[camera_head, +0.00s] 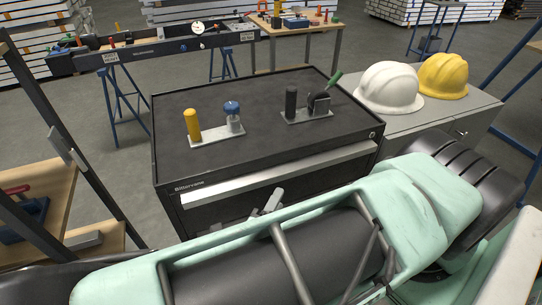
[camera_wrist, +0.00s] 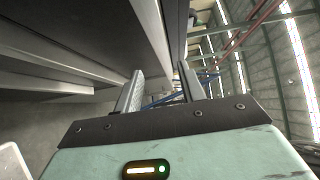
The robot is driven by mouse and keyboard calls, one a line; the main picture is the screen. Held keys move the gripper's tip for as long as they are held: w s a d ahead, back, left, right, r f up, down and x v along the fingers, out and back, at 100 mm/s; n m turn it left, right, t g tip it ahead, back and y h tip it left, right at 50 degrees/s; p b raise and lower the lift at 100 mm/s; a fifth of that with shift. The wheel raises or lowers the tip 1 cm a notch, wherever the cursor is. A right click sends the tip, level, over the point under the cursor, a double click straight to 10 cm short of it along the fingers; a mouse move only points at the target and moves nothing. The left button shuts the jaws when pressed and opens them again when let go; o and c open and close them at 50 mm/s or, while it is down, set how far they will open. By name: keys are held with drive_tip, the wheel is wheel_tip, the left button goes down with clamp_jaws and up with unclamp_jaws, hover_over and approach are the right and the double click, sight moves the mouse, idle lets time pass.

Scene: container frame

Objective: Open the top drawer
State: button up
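The top drawer of a black tool chest shows its long light-grey handle strip (camera_head: 280,174) along the chest's front in the head view. The drawer looks closed. My gripper (camera_head: 268,204) is just below and in front of this strip, left of its middle; my own arm covers much of the lower front. In the wrist view, the two fingers of my gripper (camera_wrist: 160,70) stand apart with nothing visibly held. Beyond the fingertips, a light-grey strip (camera_wrist: 150,25) runs along the dark cabinet edge. I cannot tell whether the fingers touch it.
The chest top (camera_head: 250,105) carries two small holders with a yellow cylinder (camera_head: 193,126), a blue-capped item (camera_head: 232,112) and dark tools. White (camera_head: 389,86) and yellow (camera_head: 443,75) helmets rest on a grey cabinet at right. A wooden shelf (camera_head: 40,200) stands at left.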

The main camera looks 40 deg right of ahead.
sight(291, 176)
drive_tip(key=p+x, duration=0.2)
drive_tip(key=x, duration=0.8)
drive_tip(key=shift+w+d, duration=0.1)
drive_tip(key=shift+d, duration=0.15)
drive_tip(key=shift+f, duration=0.1)
clamp_jaws()
drive_tip(key=shift+a, duration=0.1)
